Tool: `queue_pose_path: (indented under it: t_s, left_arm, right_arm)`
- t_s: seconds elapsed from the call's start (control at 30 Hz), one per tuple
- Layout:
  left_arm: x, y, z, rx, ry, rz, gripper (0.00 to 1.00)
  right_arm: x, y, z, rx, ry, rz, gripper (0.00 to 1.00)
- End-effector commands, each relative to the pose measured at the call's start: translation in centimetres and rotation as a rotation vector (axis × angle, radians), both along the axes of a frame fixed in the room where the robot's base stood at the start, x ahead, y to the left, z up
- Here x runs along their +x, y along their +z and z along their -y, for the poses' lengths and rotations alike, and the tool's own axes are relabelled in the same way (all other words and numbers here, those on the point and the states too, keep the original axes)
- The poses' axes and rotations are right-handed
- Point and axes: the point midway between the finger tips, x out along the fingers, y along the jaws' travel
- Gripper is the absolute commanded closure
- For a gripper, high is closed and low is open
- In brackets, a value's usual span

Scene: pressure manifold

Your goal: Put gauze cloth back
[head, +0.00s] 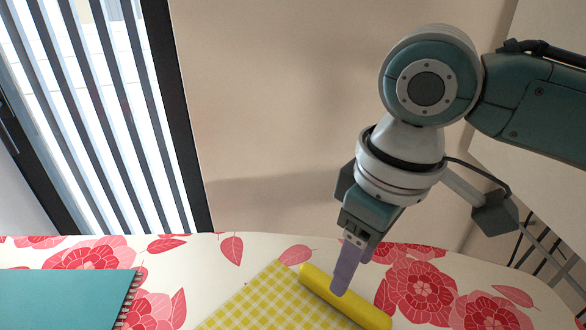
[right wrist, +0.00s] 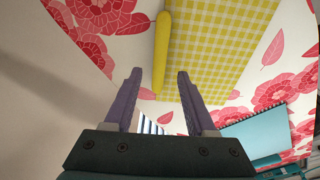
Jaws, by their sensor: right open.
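A yellow-and-white checked cloth (head: 268,302), which looks like the gauze cloth, lies flat on the table and runs out of the bottom of the head view. It also shows in the right wrist view (right wrist: 215,40). A smooth yellow bar (head: 318,287) lies along its right edge; I cannot tell whether it is joined to the cloth. My right gripper (head: 353,272) is open, its purple fingers pointing down over the bar. In the right wrist view the bar (right wrist: 162,45) reaches between the open fingertips (right wrist: 159,75), with nothing visibly gripped. My left gripper is out of view.
The table has a white cover (head: 205,252) with red flowers. A teal spiral notebook (head: 65,298) lies at the left, also in the right wrist view (right wrist: 260,135). A wall and slatted window stand behind. Bare cover lies between notebook and cloth.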

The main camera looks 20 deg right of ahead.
Motion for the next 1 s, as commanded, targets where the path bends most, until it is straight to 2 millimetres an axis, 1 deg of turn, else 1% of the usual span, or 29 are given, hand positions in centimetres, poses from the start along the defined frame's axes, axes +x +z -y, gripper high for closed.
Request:
queue_pose_path:
  t_s: [0.03,0.1,0.2,0.3,0.37,0.47,0.6,0.7,0.77,0.87,0.9,1.0]
  left_arm:
    - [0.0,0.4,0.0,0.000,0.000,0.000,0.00]
    - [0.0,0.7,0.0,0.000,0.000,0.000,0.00]
    - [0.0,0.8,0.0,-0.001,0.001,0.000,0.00]
    - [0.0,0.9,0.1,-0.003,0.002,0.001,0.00]
    - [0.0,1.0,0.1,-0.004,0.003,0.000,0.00]
    - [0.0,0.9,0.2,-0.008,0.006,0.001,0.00]
    - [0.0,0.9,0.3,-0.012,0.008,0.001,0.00]
    - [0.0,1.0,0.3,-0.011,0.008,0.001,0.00]
    - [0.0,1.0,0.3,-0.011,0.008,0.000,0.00]
    - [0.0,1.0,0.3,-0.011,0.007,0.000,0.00]
    - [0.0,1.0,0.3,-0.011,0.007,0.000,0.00]
    - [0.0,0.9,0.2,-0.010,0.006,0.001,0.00]
  right_arm:
    - [0.0,1.4,0.0,0.002,0.001,0.004,0.44]
    - [-0.2,2.7,0.2,0.000,0.000,0.004,0.44]
    - [-0.4,4.1,0.2,0.002,0.000,0.001,0.44]
    - [-0.5,4.9,0.2,0.001,0.000,0.000,0.44]
    - [-0.8,5.0,-0.1,0.008,0.006,0.002,0.44]
    - [-2.0,4.2,-1.6,0.045,0.030,0.014,0.44]
    - [-5.0,2.5,-4.7,0.141,0.037,0.069,0.44]
    - [-7.4,1.9,-5.5,0.190,-0.023,0.122,0.44]
    - [-8.8,1.6,-5.0,0.195,-0.079,0.147,0.44]
    - [-11.0,1.3,-3.1,0.165,-0.181,0.176,0.44]
    - [-11.9,1.2,-2.1,0.144,-0.217,0.181,0.44]
    - [-13.8,1.1,0.1,0.088,-0.289,0.188,0.44]
